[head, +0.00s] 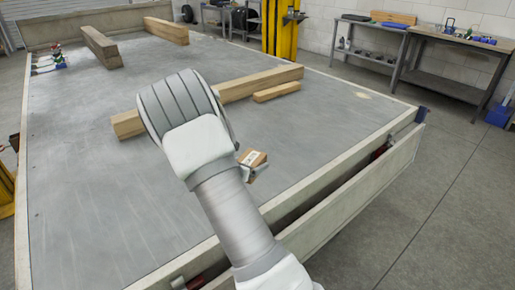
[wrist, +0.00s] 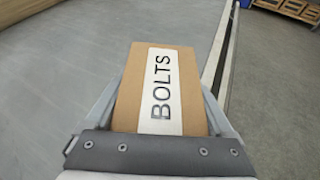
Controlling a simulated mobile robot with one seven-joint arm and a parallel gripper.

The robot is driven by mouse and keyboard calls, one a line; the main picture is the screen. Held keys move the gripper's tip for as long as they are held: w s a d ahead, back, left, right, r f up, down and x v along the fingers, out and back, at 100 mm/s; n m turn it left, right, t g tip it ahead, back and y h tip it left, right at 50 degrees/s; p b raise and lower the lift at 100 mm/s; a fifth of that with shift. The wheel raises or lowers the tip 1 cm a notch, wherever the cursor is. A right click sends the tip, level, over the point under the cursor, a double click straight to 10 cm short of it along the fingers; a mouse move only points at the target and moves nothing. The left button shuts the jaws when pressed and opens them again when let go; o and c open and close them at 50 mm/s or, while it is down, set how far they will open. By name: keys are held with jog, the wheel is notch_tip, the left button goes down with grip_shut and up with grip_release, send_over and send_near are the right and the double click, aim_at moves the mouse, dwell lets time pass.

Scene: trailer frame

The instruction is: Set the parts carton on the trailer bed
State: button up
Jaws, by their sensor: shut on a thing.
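The parts carton is a small brown box (wrist: 130,100) with a white label reading BOLTS. It also shows in the head view (head: 247,160), small and partly hidden behind my arm. My gripper (head: 259,168) is shut on it, with one finger along each side in the wrist view (wrist: 165,95). The trailer bed (head: 80,170) is a wide grey deck with pale side boards, and the carton is over its right part. I cannot tell whether the carton touches the deck or hangs above it.
A long timber (head: 262,82) and a short wood block (head: 277,91) lie on the deck beyond the carton. Two more timbers (head: 101,46) (head: 166,30) and small red and blue items (head: 50,60) are farther back. Workbenches (head: 450,88) stand right. The deck's left front is clear.

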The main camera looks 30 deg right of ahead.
jog(key=d+b, duration=0.1)
jog(key=d+f, duration=0.1)
jog(key=w+d+f+b, duration=0.1)
jog(key=shift+d+b, duration=0.3)
jog(key=shift+d, duration=0.1)
jog(key=w+a+f, duration=0.2)
jog(key=w+a+f+b, duration=0.1)
jog(key=w+a+f, duration=0.1)
jog(key=w+a, duration=0.1)
jog(key=w+a+f, duration=0.3)
jog(key=shift+a, duration=0.1)
jog(key=shift+f+b, duration=0.75)
jog(key=shift+f, duration=1.15)
jog(key=shift+f, duration=0.2)
jog(key=o, duration=1.4)
jog(key=shift+o, duration=0.2)
jog(key=shift+r, duration=0.1)
